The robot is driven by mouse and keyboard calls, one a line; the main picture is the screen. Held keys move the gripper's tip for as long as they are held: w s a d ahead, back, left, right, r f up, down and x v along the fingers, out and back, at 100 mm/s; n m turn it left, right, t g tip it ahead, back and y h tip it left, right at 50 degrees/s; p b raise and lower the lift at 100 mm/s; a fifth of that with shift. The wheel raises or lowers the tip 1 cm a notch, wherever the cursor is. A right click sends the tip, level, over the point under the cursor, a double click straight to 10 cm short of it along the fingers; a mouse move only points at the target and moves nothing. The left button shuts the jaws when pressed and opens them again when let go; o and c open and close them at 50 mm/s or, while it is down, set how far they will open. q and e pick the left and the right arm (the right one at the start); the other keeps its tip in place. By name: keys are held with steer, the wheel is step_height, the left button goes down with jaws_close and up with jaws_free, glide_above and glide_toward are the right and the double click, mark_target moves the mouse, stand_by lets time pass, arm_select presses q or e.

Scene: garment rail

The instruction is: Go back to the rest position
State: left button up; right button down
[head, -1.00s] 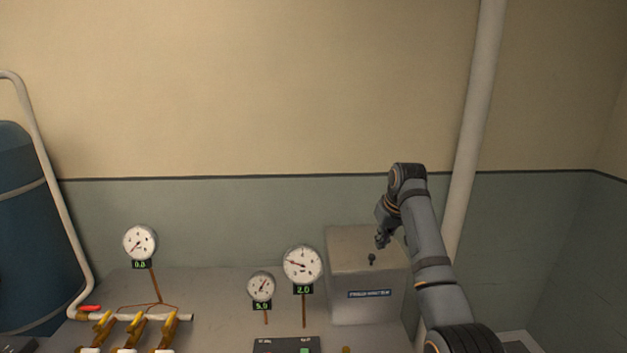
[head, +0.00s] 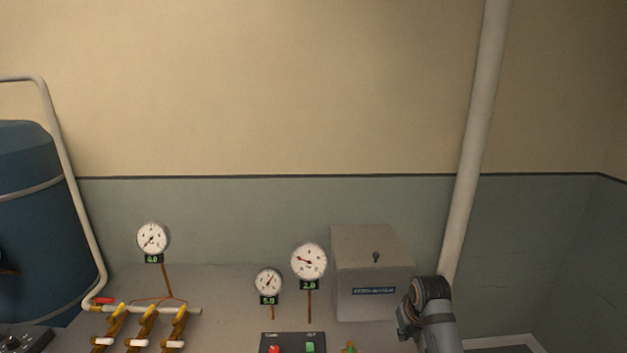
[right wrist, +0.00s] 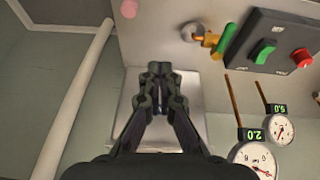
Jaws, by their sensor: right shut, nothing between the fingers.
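My right gripper (head: 405,322) is low at the right in the head view, in front of the lower right corner of a grey box. The right wrist view shows its dark fingers (right wrist: 160,78) closed together with nothing between them. Part of my right arm runs off the bottom edge of the head view. My left gripper is in neither view.
A green-handled valve (right wrist: 225,40) and a white pipe (right wrist: 75,95) show near the gripper.

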steer(key=s+d+f, duration=0.1)
steer(key=s+f, duration=0.3)
steer(key=s, duration=0.3)
steer(key=s+f, duration=0.3)
steer(key=s, duration=1.8)
step_height(320, 180, down, 28)
steer(key=s+d+g+b, duration=0.1)
steer(key=s+d+b, duration=0.1)
steer(key=d+b, duration=0.1)
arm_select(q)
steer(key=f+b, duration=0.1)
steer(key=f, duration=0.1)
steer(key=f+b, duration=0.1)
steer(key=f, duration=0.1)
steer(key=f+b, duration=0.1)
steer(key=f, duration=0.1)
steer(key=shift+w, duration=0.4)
arm_select(e)
steer(key=s+f+g, duration=0.1)
steer(key=s+f, duration=1.7)
steer(key=f, duration=0.2)
steer(key=shift+s+d+m+g+h, duration=0.3)
steer(key=shift+s+d, duration=0.1)
